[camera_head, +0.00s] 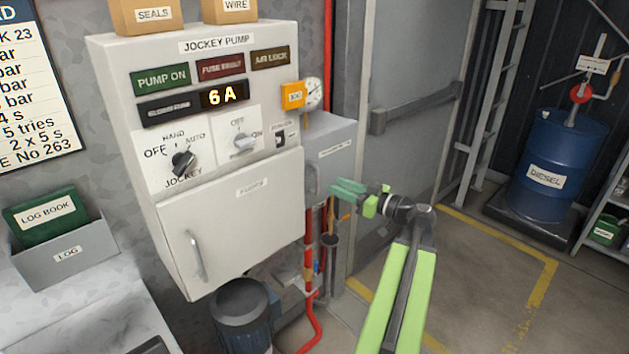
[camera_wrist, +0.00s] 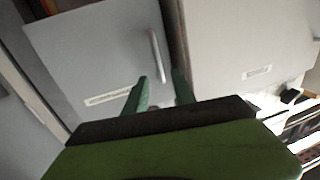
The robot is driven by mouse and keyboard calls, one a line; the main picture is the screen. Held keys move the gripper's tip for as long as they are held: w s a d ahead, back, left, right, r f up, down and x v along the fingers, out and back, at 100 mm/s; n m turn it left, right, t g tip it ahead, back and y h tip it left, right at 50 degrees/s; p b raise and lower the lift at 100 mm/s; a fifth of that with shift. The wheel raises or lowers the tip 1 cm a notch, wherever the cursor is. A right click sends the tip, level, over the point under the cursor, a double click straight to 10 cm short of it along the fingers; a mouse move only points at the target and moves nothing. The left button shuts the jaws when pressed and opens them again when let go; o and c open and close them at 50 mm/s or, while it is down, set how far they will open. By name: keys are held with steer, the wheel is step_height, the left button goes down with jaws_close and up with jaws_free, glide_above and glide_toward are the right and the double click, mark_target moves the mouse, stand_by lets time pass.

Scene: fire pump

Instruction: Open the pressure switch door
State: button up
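The pressure switch door (camera_head: 333,160) is the light grey front of a small box to the right of the jockey pump cabinet. It looks shut. Its small label is too blurred to read with certainty. Its upright handle (camera_head: 312,181) is near the door's left edge. In the wrist view the door (camera_wrist: 95,50) fills the upper left, with its handle (camera_wrist: 157,56) near the edge beside the cabinet. My green gripper (camera_head: 347,187) is just in front of the door's lower part. In the wrist view its fingers (camera_wrist: 160,84) are apart, with the handle's lower end showing between their tips; I cannot tell whether they touch it.
The jockey pump cabinet (camera_head: 228,215), with its own door and handle, stands close on the left. A yellow box with a gauge (camera_head: 314,93) is above the small box. Red pipes (camera_head: 309,260) run below. Floor to the right is clear up to the blue diesel drum (camera_head: 548,165).

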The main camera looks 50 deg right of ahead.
mark_target(317, 191)
steer(key=w, duration=0.5)
steer(key=w+a, duration=0.1)
steer(key=w, duration=0.2)
steer(key=shift+w, duration=0.35)
jaws_close()
stand_by(0.8)
